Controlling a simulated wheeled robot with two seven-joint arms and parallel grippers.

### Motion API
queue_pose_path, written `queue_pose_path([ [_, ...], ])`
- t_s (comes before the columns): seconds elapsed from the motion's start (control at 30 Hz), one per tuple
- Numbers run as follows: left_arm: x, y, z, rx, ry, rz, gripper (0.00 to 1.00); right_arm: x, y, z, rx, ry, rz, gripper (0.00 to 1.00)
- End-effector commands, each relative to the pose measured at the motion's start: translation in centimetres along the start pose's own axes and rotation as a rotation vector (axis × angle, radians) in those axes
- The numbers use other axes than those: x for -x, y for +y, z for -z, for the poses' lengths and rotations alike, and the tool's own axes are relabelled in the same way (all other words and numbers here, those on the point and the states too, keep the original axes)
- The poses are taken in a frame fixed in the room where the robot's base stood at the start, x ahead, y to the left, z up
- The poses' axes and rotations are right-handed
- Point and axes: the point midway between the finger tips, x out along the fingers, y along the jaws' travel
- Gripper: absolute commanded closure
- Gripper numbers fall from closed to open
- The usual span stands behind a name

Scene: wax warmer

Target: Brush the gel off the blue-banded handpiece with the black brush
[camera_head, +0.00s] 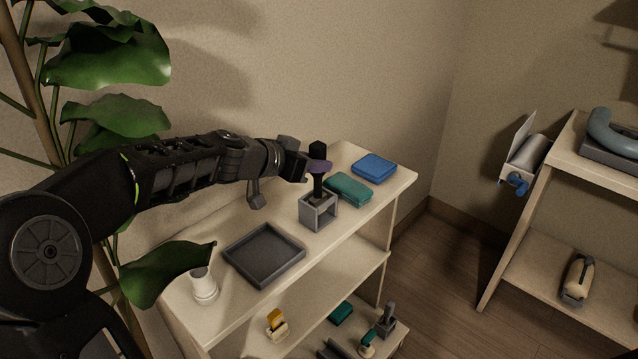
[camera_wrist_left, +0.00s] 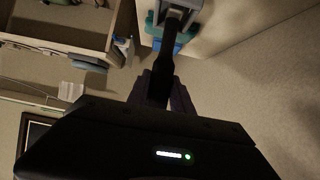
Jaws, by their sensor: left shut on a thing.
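The black brush (camera_head: 318,187) stands upright, its lower end at the grey square holder (camera_head: 319,213) on the shelf top. My left gripper (camera_head: 317,166) is shut on the brush near its upper end. In the left wrist view the dark brush (camera_wrist_left: 169,50) runs from between the fingers towards the holder (camera_wrist_left: 187,4). The brush's lower end is hidden by the holder. I cannot make out a clearly blue-banded handpiece. A white handpiece-like object (camera_head: 204,288) stands at the shelf's front left. My right gripper is not in view.
A dark grey tray (camera_head: 264,255) lies left of the holder. Folded teal (camera_head: 348,190) and blue (camera_head: 374,168) cloths lie to its right. Small items, including a yellow-topped one (camera_head: 276,325), sit on lower shelves. A plant (camera_head: 105,50) stands at left; another shelf (camera_head: 560,180) stands at right.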

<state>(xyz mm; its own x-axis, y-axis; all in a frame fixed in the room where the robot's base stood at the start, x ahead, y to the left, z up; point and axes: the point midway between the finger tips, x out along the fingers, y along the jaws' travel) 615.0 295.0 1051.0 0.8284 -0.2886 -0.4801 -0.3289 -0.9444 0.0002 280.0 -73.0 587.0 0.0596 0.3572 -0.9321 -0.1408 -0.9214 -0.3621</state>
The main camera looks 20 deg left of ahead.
Motion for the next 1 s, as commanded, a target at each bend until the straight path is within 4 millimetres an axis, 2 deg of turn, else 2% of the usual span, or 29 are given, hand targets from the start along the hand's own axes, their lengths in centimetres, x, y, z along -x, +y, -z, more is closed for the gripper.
queue_pose_path([
  [0.47,0.2,0.0,0.4,-0.001,0.001,0.000,1.00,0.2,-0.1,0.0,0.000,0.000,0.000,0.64],
  [1.0,1.6,0.0,3.0,-0.001,0.002,0.000,1.00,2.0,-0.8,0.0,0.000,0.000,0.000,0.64],
])
